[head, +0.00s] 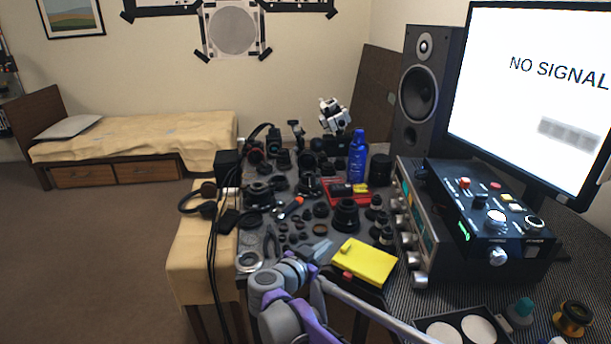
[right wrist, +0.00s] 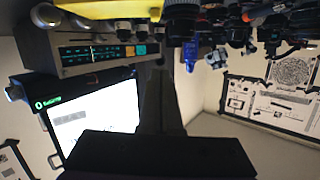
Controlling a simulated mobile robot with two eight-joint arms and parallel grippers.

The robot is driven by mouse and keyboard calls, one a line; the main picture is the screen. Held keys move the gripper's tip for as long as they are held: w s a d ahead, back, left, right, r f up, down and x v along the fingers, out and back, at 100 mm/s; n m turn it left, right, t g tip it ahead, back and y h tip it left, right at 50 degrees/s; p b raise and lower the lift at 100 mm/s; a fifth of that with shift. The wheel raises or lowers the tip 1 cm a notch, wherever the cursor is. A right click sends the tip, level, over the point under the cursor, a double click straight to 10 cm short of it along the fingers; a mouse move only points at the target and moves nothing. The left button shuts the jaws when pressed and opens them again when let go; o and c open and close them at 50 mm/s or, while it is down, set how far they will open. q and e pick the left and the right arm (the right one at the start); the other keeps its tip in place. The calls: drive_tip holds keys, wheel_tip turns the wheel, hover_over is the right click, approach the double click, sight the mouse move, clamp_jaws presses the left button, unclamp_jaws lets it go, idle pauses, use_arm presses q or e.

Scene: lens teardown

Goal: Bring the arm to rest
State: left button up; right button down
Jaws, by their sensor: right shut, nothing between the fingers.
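My right arm (head: 285,295), grey and purple, reaches in from the bottom of the head view over the near edge of the table. My right gripper (head: 319,251) is shut and empty. It shows just left of the yellow box (head: 365,262), over the front part of the table; I cannot tell its height above the surface. My left gripper is not in view.
Many dark lens parts (head: 346,215) crowd the table. A blue bottle (head: 357,158), a receiver (head: 407,215), a control box (head: 490,215), a speaker (head: 428,85) and a monitor (head: 530,70) stand behind and right. A black tray (head: 440,325) lies front right. Open floor (head: 90,260) is left.

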wheel_tip(320, 180, up, 7)
drive_tip(key=s+n+t+y, duration=0.1)
drive_tip(key=n+t+y, duration=0.2)
drive_tip(key=t+y, duration=0.2)
drive_tip(key=s+a+n+y, duration=0.1)
drive_tip(key=s+n+y, duration=0.3)
drive_tip(key=s+y, duration=0.15)
drive_tip(key=s+d+f+n+g, duration=0.1)
drive_tip(key=s+d+f+g, duration=0.25)
drive_tip(key=s+f, duration=0.6)
drive_tip(key=s+d+f+g+h, duration=0.1)
drive_tip(key=s+d+f+g, duration=0.35)
drive_tip(key=s, duration=0.75)
drive_tip(key=s+d+f+n+g, duration=0.1)
drive_tip(key=s+d+f+g, duration=0.1)
drive_tip(key=s+f+g, duration=0.55)
use_arm(q)
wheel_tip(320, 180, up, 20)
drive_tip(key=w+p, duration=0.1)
drive_tip(key=p, duration=1.7)
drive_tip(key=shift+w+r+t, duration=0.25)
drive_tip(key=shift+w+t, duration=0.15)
use_arm(e)
wheel_tip(320, 180, up, 19)
drive_tip(key=t, duration=0.3)
drive_tip(key=shift+s+a+t, duration=0.15)
drive_tip(key=shift+s+t, duration=0.2)
drive_tip(key=shift+s, duration=0.1)
